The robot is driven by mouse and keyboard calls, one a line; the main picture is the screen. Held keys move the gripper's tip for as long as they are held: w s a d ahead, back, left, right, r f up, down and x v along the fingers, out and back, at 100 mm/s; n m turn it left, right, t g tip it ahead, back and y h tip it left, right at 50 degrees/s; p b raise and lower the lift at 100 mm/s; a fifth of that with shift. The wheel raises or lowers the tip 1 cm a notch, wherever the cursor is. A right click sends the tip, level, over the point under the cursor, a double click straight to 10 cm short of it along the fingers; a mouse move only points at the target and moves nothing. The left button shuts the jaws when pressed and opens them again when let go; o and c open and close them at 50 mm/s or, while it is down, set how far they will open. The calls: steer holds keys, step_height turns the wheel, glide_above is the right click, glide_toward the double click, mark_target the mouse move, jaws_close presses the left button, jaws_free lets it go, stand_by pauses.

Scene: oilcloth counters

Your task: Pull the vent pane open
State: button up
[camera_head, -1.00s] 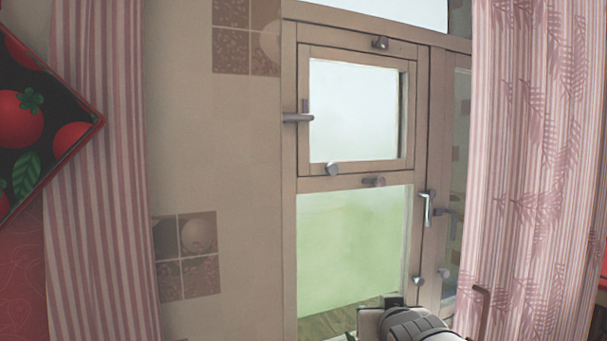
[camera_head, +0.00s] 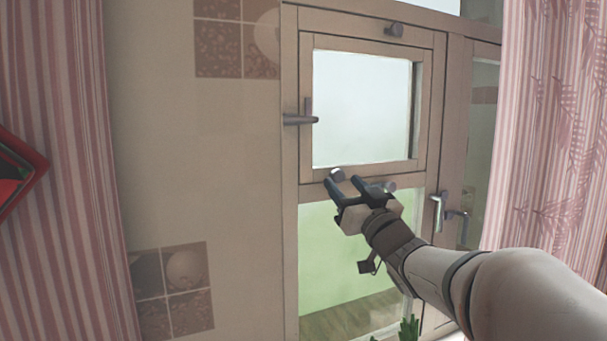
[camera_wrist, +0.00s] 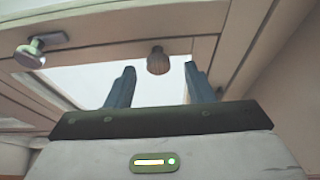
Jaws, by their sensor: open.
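The vent pane (camera_head: 362,110) is the small upper window with a wooden border; it sits in its frame and I see no clear gap. A round knob (camera_head: 337,174) is on its lower border. My gripper (camera_head: 344,181) is raised in front of this lower border, open and empty, its fingertips close to the knob. In the wrist view, a brown round knob (camera_wrist: 158,62) shows between the two spread fingers, a little beyond the tips. I cannot tell whether a finger touches anything. A lever handle (camera_head: 301,119) is on the left side of the pane.
A metal handle (camera_head: 438,211) is lower right. A striped curtain (camera_head: 550,130) hangs at the right; the tiled wall (camera_head: 200,150) is left.

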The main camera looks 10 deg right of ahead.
steer(key=shift+x, duration=1.1)
steer(key=shift+d, duration=0.1)
jaws_close()
